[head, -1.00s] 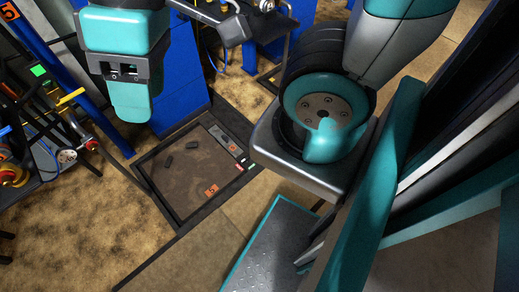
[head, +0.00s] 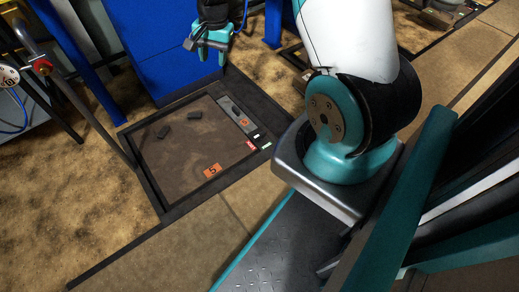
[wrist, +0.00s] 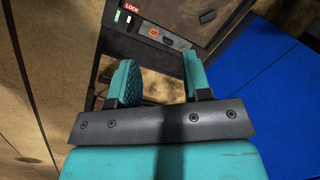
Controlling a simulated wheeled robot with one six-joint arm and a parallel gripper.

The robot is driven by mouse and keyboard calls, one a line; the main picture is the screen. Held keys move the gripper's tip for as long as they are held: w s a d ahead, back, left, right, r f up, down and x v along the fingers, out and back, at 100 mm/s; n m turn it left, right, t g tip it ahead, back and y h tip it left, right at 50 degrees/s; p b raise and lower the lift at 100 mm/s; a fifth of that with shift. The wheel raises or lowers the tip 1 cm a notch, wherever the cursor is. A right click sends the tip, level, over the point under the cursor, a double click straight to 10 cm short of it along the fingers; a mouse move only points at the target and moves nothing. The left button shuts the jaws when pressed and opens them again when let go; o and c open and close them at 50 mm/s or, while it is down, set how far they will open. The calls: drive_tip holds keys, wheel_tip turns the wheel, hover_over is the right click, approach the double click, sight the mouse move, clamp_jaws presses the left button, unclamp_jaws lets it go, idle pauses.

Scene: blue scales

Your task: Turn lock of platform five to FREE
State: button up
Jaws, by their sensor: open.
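Platform five (head: 175,190) is a brown square plate in a dark floor frame, with an orange 5 tag (head: 212,170). A grey lock strip (head: 232,108) lies along its right side. A red LOCK sign (head: 251,145) is at the strip's near end; the sign also shows in the wrist view (wrist: 131,8). A pale greenish label (wrist: 117,16) sits beside it, too small to read. A dark oval part (wrist: 168,42), perhaps the lock handle, lies by a small orange tag (wrist: 153,32); its setting is unclear. My gripper (wrist: 160,78) is open and empty, apart from the strip.
A rack with a red knob (head: 42,66) is further left. Sandy floor (head: 60,210) is clear in front.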

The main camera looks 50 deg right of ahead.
drive_tip(key=d+f+m+b, duration=0.2)
drive_tip(key=d+f+b, duration=0.15)
drive_tip(key=f, duration=0.45)
drive_tip(key=d+f+m+b, duration=0.2)
drive_tip(key=d+f+b, duration=0.15)
drive_tip(key=f, duration=0.55)
drive_tip(key=m+g+h+b, duration=0.1)
drive_tip(key=m+b, duration=0.3)
drive_tip(key=b, duration=0.2)
approach(260, 134)
drive_tip(key=f+b, duration=0.4)
drive_tip(key=f, duration=0.1)
drive_tip(key=f+b, duration=0.5)
drive_tip(key=shift+a+f+b, duration=0.1)
drive_tip(key=shift+a+b, duration=0.15)
drive_tip(key=shift+b, duration=0.05)
drive_tip(key=shift+c, duration=0.3)
clamp_jaws()
